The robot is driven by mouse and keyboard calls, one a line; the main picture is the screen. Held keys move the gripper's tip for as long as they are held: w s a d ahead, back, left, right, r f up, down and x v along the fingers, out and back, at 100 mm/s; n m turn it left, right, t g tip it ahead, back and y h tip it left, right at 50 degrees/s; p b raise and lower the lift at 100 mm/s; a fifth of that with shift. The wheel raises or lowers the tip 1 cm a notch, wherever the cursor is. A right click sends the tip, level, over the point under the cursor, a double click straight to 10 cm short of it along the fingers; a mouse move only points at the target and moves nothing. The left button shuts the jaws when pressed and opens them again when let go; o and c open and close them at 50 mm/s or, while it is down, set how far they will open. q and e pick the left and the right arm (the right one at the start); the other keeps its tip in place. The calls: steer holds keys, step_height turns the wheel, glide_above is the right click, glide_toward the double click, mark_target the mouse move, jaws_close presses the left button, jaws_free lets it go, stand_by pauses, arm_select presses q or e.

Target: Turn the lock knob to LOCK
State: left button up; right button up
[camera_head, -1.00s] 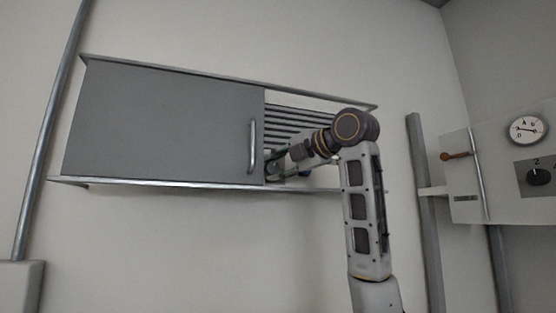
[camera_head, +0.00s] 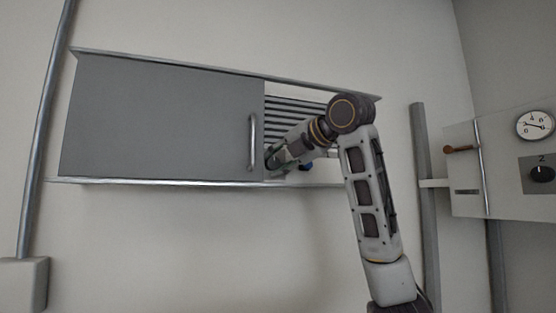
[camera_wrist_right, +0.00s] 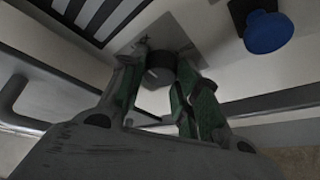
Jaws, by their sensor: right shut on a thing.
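The lock knob (camera_wrist_right: 160,68) is a small dark round knob on a pale metal plate (camera_wrist_right: 188,24), seen in the right wrist view. My right gripper (camera_wrist_right: 163,64) has its green-padded fingers on either side of the knob and is shut on it. In the head view my right gripper (camera_head: 274,162) is small and partly hidden by its own wrist, beside the right edge of the grey door. The knob is hidden there. I cannot read any LOCK marking or the knob's setting. My left gripper is not in view.
A blue round button (camera_wrist_right: 268,32) sits right of the knob, and also shows in the head view (camera_head: 306,166). The grey door (camera_head: 160,120) has a bar handle (camera_head: 253,140) close to the gripper. Louvres (camera_head: 290,105) lie behind. A panel with a gauge (camera_head: 535,125) is at right.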

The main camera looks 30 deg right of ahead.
steer(key=shift+a+f, duration=0.1)
steer(key=shift+f, duration=0.15)
steer(key=o, duration=0.7)
steer(key=shift+o, duration=0.2)
steer(key=shift+r, duration=0.1)
steer(key=shift+s+r, duration=0.1)
steer(key=shift+s+r, duration=0.2)
steer(key=shift+s, duration=0.25)
steer(key=v, duration=1)
steer(key=shift+s+d, duration=0.2)
steer(key=shift+s, duration=0.2)
steer(key=shift+f, duration=0.1)
